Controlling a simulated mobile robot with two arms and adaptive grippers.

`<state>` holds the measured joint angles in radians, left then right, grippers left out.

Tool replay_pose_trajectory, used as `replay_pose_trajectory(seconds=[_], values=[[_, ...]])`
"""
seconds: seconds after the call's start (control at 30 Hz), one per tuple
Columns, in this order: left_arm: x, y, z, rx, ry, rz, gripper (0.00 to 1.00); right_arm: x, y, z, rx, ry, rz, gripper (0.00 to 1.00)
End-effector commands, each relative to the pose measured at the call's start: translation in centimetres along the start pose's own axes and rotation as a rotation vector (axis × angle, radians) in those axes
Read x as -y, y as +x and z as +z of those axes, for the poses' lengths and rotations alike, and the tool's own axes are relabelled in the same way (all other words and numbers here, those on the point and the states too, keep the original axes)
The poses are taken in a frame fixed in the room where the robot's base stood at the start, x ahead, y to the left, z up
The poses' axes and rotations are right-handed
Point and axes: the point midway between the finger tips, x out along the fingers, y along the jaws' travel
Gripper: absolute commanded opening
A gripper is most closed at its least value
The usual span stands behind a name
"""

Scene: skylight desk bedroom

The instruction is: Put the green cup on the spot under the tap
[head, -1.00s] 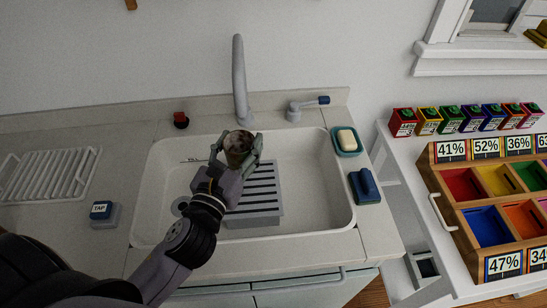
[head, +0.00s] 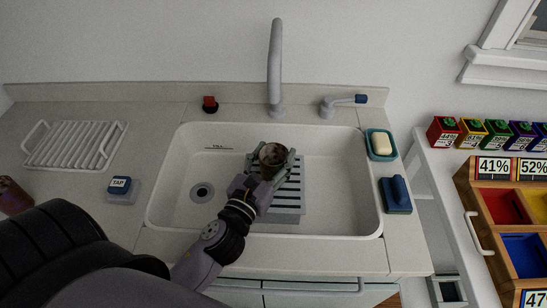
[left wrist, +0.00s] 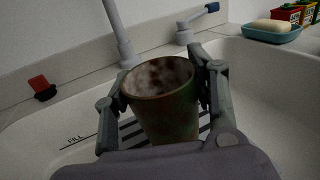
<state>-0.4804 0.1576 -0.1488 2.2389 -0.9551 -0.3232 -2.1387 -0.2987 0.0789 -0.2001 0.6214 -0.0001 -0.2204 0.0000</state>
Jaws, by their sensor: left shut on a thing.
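The cup (head: 272,154), dull green-brown with a dark stained inside, is upright between the fingers of my left gripper (head: 273,160). In the left wrist view the cup (left wrist: 163,108) has a finger on each side, and the gripper (left wrist: 163,95) is shut on it. The tap (head: 275,70) arches up behind the sink. A grey rack with dark slats (head: 289,203) lies in the sink, partly hidden by the cup and gripper. The cup is over its back part, in front of the tap; whether it touches the rack I cannot tell. My right gripper is not in view.
The white sink (head: 335,185) has a drain (head: 202,192) at left. A lever (head: 345,101), soap dish (head: 380,145) and blue scrubber (head: 396,195) are at right. A red knob (head: 210,104), TAP block (head: 122,189), drying rack (head: 76,144) and reddish cup (head: 12,196) are at left.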

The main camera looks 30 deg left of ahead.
Motion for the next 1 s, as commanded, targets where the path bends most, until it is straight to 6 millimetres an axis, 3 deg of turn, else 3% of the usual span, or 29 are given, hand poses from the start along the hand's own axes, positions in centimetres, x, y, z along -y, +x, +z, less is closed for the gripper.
replay_pose_trajectory(seconds=[0.63, 0.67, 1.0], values=[[0.0, 0.0, -1.1, 0.001, 0.0, 0.0, 0.25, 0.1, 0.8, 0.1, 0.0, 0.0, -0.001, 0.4], [0.0, 0.0, -1.1, 0.001, 0.0, 0.0, 0.53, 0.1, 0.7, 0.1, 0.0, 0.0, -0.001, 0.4], [0.0, 0.0, -1.1, 0.001, 0.0, 0.0, 0.72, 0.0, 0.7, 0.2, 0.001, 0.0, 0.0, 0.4]])
